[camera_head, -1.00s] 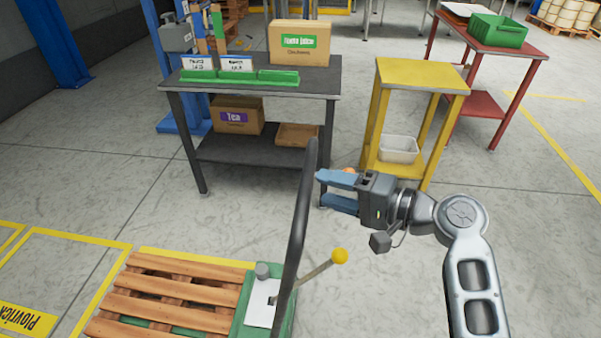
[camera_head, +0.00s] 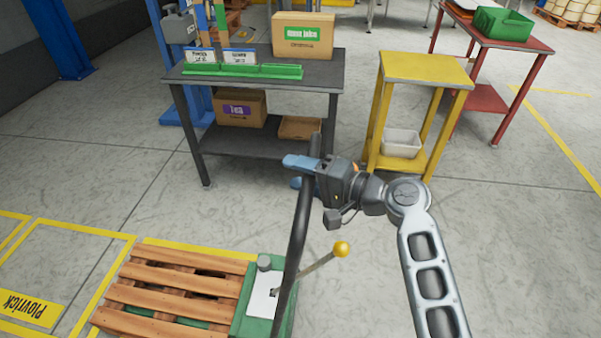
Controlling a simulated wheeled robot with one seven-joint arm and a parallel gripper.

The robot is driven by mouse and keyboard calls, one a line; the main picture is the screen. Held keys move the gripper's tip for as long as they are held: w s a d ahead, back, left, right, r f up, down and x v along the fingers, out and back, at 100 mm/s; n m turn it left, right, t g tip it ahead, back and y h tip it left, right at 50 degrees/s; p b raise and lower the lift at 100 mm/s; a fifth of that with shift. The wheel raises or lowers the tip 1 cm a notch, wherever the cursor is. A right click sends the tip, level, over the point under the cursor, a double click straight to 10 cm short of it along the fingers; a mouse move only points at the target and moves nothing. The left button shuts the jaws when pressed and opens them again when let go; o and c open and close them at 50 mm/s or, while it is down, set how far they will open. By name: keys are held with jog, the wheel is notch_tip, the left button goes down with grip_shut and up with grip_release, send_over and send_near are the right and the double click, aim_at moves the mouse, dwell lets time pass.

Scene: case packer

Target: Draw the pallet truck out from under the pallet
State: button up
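The wooden pallet (camera_head: 170,290) lies on the floor at the lower left. The green pallet truck (camera_head: 262,308) stands at its right end, with green showing between the slats. Its black handle (camera_head: 296,240) rises upright from the body, and a lever with a yellow knob (camera_head: 341,249) sticks out to the right. My gripper (camera_head: 293,173) is at the upper part of the handle. Its blue fingers are apart, one above the other, and reach across the handle from the right.
A dark workbench (camera_head: 325,76) with boxes and green trays stands behind the handle. A yellow stand (camera_head: 425,68) is to its right, and a red table (camera_head: 490,40) is farther back. Yellow lines (camera_head: 200,250) border the pallet's place. The floor at the right is clear.

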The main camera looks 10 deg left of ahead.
grip_shut()
jog(key=shift+d, duration=0.1)
dwell(0.4)
